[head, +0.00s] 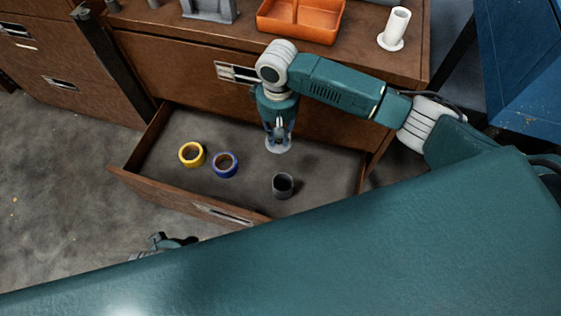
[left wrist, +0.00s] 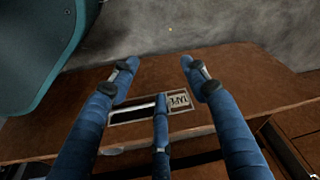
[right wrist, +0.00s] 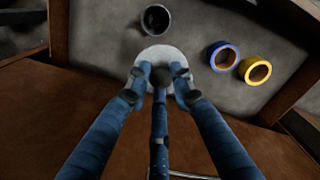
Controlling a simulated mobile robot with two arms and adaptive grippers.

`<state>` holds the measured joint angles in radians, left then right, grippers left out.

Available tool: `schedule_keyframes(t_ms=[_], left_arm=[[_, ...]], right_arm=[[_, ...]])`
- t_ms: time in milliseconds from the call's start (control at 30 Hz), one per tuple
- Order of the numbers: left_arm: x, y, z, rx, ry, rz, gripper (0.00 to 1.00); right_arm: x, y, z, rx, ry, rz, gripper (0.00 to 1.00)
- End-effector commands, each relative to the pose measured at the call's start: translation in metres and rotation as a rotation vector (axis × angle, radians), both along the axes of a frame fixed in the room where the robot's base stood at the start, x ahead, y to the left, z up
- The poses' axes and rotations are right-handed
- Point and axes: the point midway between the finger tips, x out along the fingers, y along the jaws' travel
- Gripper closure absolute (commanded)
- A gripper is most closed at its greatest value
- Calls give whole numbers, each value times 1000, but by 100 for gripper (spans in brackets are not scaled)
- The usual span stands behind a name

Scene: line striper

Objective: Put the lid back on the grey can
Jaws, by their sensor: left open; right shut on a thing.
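The grey can (head: 283,186) stands upright and open at the top in the pulled-out drawer; it also shows in the right wrist view (right wrist: 156,19). My right gripper (head: 278,138) is shut on the pale grey round lid (head: 278,149). In the right wrist view the lid (right wrist: 158,52) sits at the fingertips (right wrist: 159,74), apart from the can. In the head view, gripper and lid are just behind the can. My left gripper (head: 165,243) is open and empty outside the drawer front; its spread fingers (left wrist: 158,68) show in the left wrist view.
A yellow tape roll (head: 191,154) and a blue tape roll (head: 224,165) lie in the drawer (head: 150,189), left of the can. An orange tray (head: 300,22) and a white cylinder on a base (head: 396,28) stand on the cabinet top.

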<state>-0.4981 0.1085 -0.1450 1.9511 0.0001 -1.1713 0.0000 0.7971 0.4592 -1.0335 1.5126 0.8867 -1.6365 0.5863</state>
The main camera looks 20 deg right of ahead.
Motion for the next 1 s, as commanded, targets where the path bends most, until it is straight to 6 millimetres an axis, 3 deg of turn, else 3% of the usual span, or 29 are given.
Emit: schedule_keyframes(t_ms=[100,200,300,567,1000], left_arm=[[-9,1,-19,4,29,-2,54],[-15,2,-33,6,41,-2,54],[-19,3,-41,7,49,-2,54],[-17,3,-38,6,44,-1,54],[-6,2,4,4,21,2,54]], right_arm=[[-24,4,-50,2,12,64,99],[-38,4,-79,1,6,109,99],[-47,3,-95,0,1,138,99],[-51,3,-107,-1,-3,155,99],[-51,3,-117,-1,-3,153,99]])
